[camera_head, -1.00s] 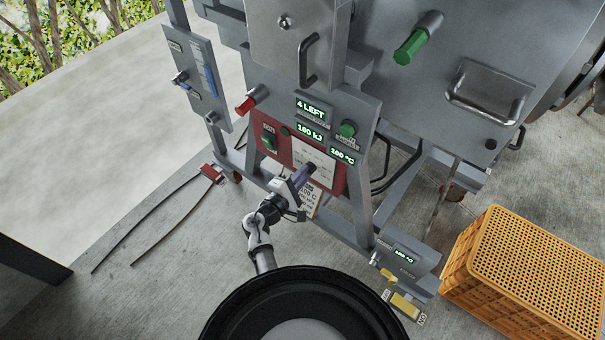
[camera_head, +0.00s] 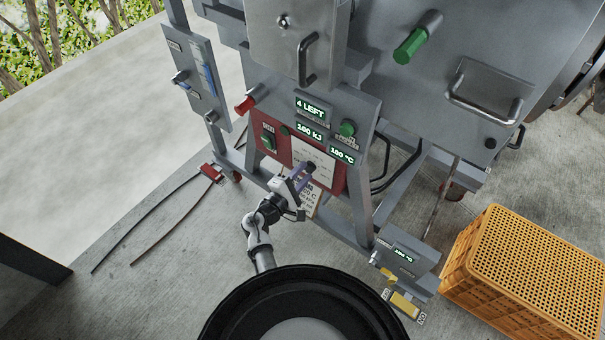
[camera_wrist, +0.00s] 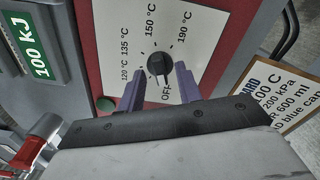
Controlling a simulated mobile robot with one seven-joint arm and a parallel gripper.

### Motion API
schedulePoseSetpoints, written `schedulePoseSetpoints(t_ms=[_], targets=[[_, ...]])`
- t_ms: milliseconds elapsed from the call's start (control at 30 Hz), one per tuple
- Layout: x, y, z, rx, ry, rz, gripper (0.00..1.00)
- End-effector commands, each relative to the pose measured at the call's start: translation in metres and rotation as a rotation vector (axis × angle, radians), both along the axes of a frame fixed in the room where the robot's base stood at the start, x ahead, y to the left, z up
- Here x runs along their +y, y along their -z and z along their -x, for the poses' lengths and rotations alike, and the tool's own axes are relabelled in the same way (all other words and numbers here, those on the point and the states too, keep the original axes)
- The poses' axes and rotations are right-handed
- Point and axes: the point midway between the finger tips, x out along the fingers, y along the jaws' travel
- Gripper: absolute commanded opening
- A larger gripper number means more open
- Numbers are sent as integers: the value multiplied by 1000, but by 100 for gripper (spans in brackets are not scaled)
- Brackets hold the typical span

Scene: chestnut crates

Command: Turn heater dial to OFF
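The heater dial (camera_wrist: 158,64) is a small black knob on a white scale plate, marked 120, 135, 150 and 190 °C, with OFF printed at its lower side. Its pointer is too small to read with certainty. My gripper (camera_wrist: 162,80) is open, its two purple fingers apart just below the dial in the wrist view, one to each side. I cannot tell whether either finger touches the knob. In the head view my gripper (camera_head: 304,176) is in front of the red-framed panel (camera_head: 283,146) and hides part of the plate.
A green button (camera_wrist: 105,103) and a 100 kJ display (camera_wrist: 38,56) lie left of the dial. A hanging text card (camera_wrist: 285,100) is at the right. In the head view, an orange crate (camera_head: 462,262) stands at the right and a low yellow-handled unit (camera_head: 408,255) near it.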

Motion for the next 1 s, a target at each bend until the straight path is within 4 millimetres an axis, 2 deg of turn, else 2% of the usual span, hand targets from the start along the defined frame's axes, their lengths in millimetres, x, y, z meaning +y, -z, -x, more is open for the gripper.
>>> schedulePoseSetpoints(t_ms=[167,400,600,800,1000], targets=[[14,3,18,1,-4,-1,35],[46,3,63,1,-4,0,35],[69,2,94,1,-3,-1,35],[79,1,108,0,0,0,35],[80,0,110,0,0,0,35]])
